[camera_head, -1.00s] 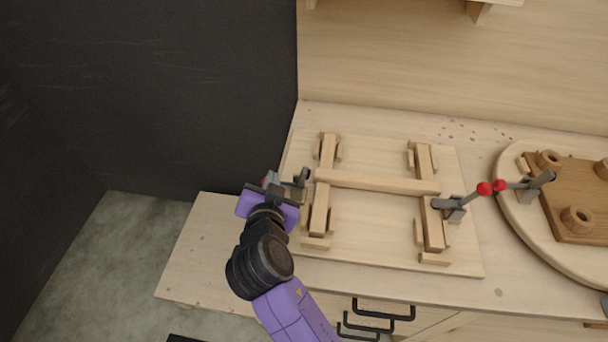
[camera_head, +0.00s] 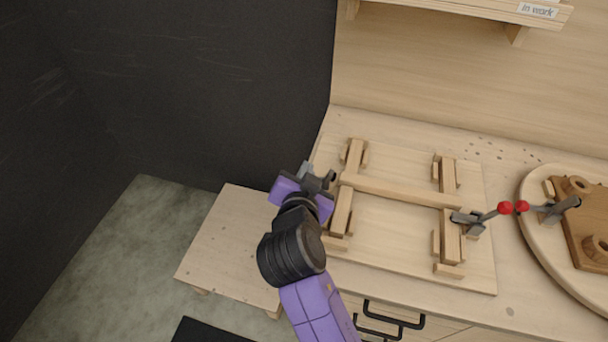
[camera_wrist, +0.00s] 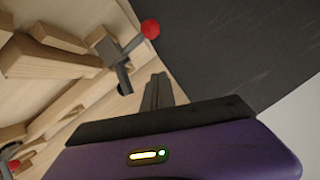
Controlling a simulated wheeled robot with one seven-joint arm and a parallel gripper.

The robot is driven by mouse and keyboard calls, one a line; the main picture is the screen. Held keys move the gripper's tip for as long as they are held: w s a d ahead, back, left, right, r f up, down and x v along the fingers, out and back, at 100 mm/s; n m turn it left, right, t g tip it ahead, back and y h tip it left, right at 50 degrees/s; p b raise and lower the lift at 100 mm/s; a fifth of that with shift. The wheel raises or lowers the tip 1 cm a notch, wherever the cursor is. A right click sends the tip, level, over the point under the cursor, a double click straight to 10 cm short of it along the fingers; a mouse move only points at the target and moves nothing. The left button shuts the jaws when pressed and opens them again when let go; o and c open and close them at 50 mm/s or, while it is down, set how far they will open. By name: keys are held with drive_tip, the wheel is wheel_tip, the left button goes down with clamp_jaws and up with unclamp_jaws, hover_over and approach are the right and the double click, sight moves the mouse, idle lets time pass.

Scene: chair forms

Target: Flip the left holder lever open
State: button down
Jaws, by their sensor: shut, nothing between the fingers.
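The left holder (camera_wrist: 118,68) is a grey clamp at the board's left edge. In the wrist view its lever (camera_wrist: 134,43) ends in a red ball (camera_wrist: 151,28) and points outward, away from the wooden frame (camera_wrist: 50,62). My gripper (camera_wrist: 157,90) is shut and empty, its dark fingers just beside the holder and below the red ball; a small gap shows in this view. In the head view my gripper (camera_head: 318,180) is at the left end of the frame's crossbar (camera_head: 395,190) and hides most of the left holder; its red ball is not visible there.
The right holder (camera_head: 468,222) has a red-balled lever pointing outward right. A round board (camera_head: 535,225) with another red-balled clamp stands further right. A dark wall (camera_head: 230,90) is behind and left of my gripper.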

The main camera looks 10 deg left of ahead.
drive_tip(key=b+v, duration=0.1)
drive_tip(key=v, duration=0.7)
drive_tip(key=shift+f, duration=0.3)
drive_tip(key=shift+d, duration=0.15)
